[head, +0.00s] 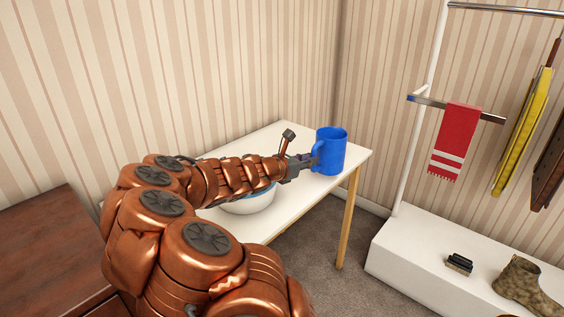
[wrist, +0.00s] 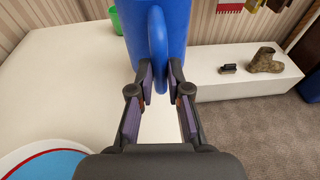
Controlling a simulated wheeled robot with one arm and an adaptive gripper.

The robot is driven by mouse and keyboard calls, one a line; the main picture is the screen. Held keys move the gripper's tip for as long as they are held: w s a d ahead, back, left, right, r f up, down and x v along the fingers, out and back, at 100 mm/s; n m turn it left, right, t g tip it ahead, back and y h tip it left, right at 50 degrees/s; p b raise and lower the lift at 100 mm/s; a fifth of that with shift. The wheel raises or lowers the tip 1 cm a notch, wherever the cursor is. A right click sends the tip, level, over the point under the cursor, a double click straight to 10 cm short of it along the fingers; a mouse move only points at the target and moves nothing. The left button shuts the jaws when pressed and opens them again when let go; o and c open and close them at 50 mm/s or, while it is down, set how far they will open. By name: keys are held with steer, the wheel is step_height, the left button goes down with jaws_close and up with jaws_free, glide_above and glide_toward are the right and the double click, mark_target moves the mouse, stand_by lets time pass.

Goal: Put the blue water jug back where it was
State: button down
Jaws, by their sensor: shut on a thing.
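The blue water jug (head: 331,152) is upright at the right end of the white table (head: 285,137) in the head view. My gripper (head: 312,160) reaches it from the left and is shut on its handle. In the wrist view the jug (wrist: 172,25) fills the top middle, and its handle (wrist: 158,50) lies between the two fingers of my gripper (wrist: 158,88). I cannot tell whether the jug's base touches the table top.
A white bowl (head: 248,205) with a blue inside stands on the table below my arm. The wrist view shows a green thing (wrist: 115,20) behind the jug. A white bench (head: 420,250) at right holds a brush (head: 459,264) and a boot (head: 524,281). A red towel (head: 458,140) hangs above.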

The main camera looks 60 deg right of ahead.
steer(key=w+f, duration=0.1)
steer(key=w, duration=0.3)
steer(key=w+d+f, duration=0.1)
steer(key=w+f, duration=0.1)
steer(key=w, duration=0.2)
steer(key=w+d+f, duration=0.1)
steer(key=w, duration=0.3)
steer(key=shift+w+d+f, duration=0.15)
steer(key=shift+d+f, duration=0.05)
steer(key=shift+f, duration=0.15)
steer(key=c, duration=1.1)
jaws_free()
steer(key=shift+a, duration=0.1)
steer(key=v, duration=1.2)
steer(key=shift+p, duration=0.3)
